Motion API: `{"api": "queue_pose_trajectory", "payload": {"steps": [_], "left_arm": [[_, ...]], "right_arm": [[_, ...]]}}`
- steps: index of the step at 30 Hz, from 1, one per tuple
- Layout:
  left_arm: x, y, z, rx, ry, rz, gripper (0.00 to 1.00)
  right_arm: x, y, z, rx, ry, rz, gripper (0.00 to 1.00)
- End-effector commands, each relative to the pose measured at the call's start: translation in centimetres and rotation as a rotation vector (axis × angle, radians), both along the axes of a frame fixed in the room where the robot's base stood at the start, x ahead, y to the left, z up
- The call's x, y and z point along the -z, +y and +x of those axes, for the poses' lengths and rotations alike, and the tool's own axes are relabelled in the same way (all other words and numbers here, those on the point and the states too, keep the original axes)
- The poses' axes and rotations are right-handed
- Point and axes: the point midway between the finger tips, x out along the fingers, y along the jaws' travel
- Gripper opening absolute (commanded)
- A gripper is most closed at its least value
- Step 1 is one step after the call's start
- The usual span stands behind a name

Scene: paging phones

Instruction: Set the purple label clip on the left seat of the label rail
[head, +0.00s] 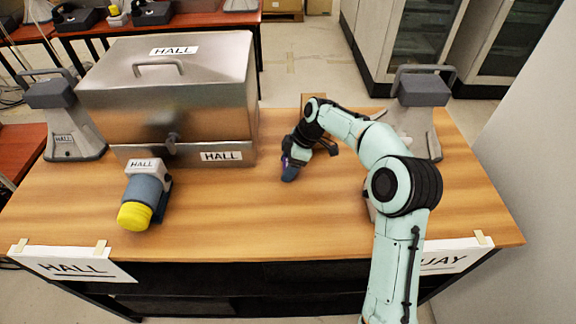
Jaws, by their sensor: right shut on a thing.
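My right gripper (291,167) is shut over the middle of the wooden table, with its dark fingers pointing down. A small purple patch (284,160) shows at its fingers. It fits the purple label clip, mostly hidden by the fingers. I cannot tell whether it touches the table top. No label rail can be made out for certain. A white HALL sign (72,265) hangs at the table's front left under tan tabs, and a QUAY sign (447,259), partly behind my right arm, hangs at the front right. My left gripper is not in view.
A large steel HALL box (210,110) stands at the back left. A blue-grey cylinder with a yellow end (147,190) lies before it. Grey devices stand at the back left (62,115) and back right (424,90). The front middle of the table is clear.

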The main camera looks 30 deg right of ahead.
Motion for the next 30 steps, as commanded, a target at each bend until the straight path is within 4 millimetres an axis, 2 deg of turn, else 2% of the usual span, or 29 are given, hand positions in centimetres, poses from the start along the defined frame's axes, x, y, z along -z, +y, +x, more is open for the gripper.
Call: {"api": "queue_pose_trajectory", "payload": {"steps": [8,18,21,24,30], "left_arm": [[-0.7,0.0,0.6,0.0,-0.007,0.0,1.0],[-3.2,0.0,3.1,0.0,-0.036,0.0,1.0],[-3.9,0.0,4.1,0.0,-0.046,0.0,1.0],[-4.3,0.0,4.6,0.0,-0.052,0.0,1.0],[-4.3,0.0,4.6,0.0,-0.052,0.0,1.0]], "right_arm": [[-4.1,0.0,0.2,0.0,-0.007,-0.002,0.34],[-13.8,0.0,0.3,-0.001,-0.01,-0.001,0.34],[-16.1,0.0,0.3,-0.001,-0.009,-0.002,0.34],[-17.8,0.0,0.2,0.0,-0.007,-0.001,0.34],[-19.4,0.0,0.1,-0.001,-0.003,-0.001,0.34]]}}
